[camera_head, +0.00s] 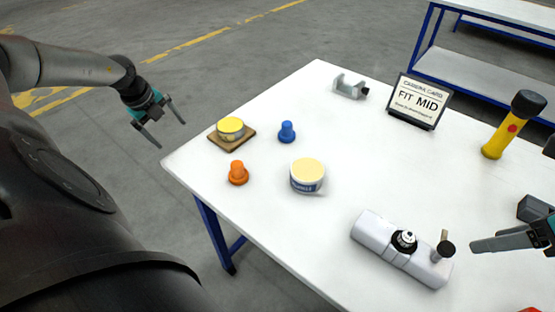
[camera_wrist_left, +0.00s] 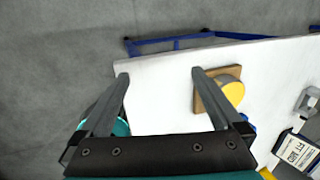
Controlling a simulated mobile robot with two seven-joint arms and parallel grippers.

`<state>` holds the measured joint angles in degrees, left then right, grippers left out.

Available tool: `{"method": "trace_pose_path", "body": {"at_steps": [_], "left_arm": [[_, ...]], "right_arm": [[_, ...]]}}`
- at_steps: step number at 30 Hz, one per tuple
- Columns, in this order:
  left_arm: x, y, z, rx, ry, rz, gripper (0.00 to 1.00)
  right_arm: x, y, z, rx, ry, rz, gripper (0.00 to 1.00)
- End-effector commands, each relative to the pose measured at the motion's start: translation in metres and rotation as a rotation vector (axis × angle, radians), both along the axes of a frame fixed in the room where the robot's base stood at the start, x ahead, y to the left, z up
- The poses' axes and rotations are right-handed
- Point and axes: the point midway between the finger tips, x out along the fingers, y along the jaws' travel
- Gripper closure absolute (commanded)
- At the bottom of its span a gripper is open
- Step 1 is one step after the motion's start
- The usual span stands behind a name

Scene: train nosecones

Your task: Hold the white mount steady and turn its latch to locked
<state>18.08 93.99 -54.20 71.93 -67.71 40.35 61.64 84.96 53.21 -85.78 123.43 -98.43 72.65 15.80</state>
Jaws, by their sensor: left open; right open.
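The white mount (camera_head: 376,232) lies on the table at the front right in the head view. It is a long white block with a black round fitting (camera_head: 404,241) on top and a small post with a dark knob (camera_head: 445,249) near its right end. Which of these is the latch, and its setting, I cannot tell. My right gripper (camera_head: 497,226) is open, just right of the mount, apart from it and partly cut off by the picture edge. My left gripper (camera_head: 171,134) is open and empty beyond the table's left edge, far from the mount; its fingers show in the left wrist view (camera_wrist_left: 160,73).
On the white table (camera_head: 260,230) stand a yellow-topped piece on a wooden base (camera_head: 232,144), a blue cone (camera_head: 287,132), an orange cone (camera_head: 238,173), a cream-topped tub (camera_head: 308,188), a grey bracket (camera_head: 350,86), a "FIT MID" card (camera_head: 418,103) and a yellow flashlight (camera_head: 500,140).

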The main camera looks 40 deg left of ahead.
Motion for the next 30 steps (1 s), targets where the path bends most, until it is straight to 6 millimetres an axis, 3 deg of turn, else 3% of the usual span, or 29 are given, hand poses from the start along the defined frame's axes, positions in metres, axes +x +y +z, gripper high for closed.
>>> {"method": "trace_pose_path", "body": {"at_steps": [1,6,11,12,14,16,21,26,30], "left_arm": [[0.027,-0.001,0.019,-0.005,-0.085,-0.014,0.0],[0.1,-0.004,0.091,-0.007,-0.347,-0.069,0.0],[0.152,-0.008,0.172,0.002,-0.595,-0.122,0.0],[0.165,-0.014,0.191,0.002,-0.654,-0.148,0.0],[0.184,-0.034,0.21,-0.007,-0.714,-0.225,0.0],[0.202,-0.075,0.202,-0.026,-0.711,-0.372,0.0],[0.217,-0.167,0.157,-0.062,-0.604,-0.709,0.0],[0.217,-0.257,0.121,-0.083,-0.506,-1.056,0.0],[0.205,-0.337,0.097,-0.081,-0.423,-1.407,0.0]], "right_arm": [[0.0,0.0,0.0,0.0,0.0,0.0,0.5],[0.0,0.0,0.0,0.0,0.0,0.0,0.5],[0.0,0.0,0.0,0.0,0.0,0.0,0.5],[0.0,0.0,0.0,0.0,0.0,0.0,0.5],[0.0,0.0,0.0,0.0,0.0,0.0,0.5],[0.0,0.0,0.0,0.0,0.0,0.0,0.5],[0.0,0.0,0.0,0.0,0.0,0.0,0.5],[0.0,0.0,0.0,0.0,0.0,0.0,0.5],[0.0,0.0,0.0,0.0,0.0,0.0,0.5]]}}
